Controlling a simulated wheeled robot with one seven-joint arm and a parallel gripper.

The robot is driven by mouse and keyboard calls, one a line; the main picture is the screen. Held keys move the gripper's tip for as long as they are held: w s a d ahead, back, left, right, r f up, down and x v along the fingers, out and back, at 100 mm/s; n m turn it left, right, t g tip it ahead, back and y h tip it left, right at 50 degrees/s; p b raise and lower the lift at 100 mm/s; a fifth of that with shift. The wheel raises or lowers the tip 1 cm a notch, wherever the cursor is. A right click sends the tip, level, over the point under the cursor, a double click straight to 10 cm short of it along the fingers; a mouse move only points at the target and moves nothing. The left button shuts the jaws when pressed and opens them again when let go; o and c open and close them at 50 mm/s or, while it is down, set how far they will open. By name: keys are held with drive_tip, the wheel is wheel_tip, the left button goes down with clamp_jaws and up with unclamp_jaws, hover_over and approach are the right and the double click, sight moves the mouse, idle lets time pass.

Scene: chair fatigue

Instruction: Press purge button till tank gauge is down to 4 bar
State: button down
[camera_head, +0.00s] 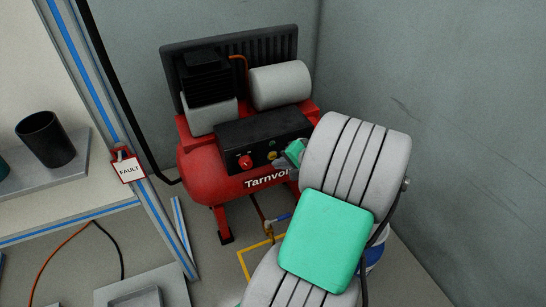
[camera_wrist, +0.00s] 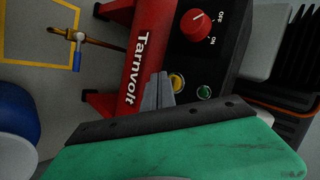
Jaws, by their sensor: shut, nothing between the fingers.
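A red air compressor marked Tarnvolt (camera_head: 205,178) stands against the back wall, and its tank (camera_wrist: 140,55) shows in the wrist view. Its black control panel (camera_head: 262,137) carries a red OFF/ON knob (camera_wrist: 196,22), a yellow round button (camera_wrist: 177,82) and a small green-ringed round part (camera_wrist: 204,92). I cannot read which of these is the purge button. My gripper (camera_wrist: 159,77) is shut and empty, its grey fingertips at the panel just beside the yellow button. Contact cannot be told. In the head view my gripper (camera_head: 282,160) partly covers the panel's right side. I cannot make out a tank gauge.
A blue-handled valve (camera_wrist: 77,56) sits on a pipe below the tank, over a yellow floor outline (camera_head: 243,263). A FAULT tag (camera_head: 128,170) hangs on the frame post at left. A blue bucket (camera_head: 376,257) stands behind my arm. Walls close in behind and right.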

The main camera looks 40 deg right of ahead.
drive_tip(key=shift+w+d, duration=0.15)
drive_tip(key=shift+w, duration=0.25)
drive_tip(key=shift+w+d+p, duration=0.1)
drive_tip(key=shift+w+p, duration=0.25)
idle(0.5)
idle(0.8)
drive_tip(key=shift+s+a+p, duration=0.25)
drive_tip(key=shift+s+p, duration=0.2)
drive_tip(key=shift+s, duration=0.35)
drive_tip(key=s+p, duration=0.1)
drive_tip(key=s, duration=0.1)
drive_tip(key=s+a+p, duration=0.1)
drive_tip(key=s, duration=0.1)
drive_tip(key=shift+s+a, duration=0.2)
drive_tip(key=shift+s, duration=0.2)
drive_tip(key=shift+r, duration=0.1)
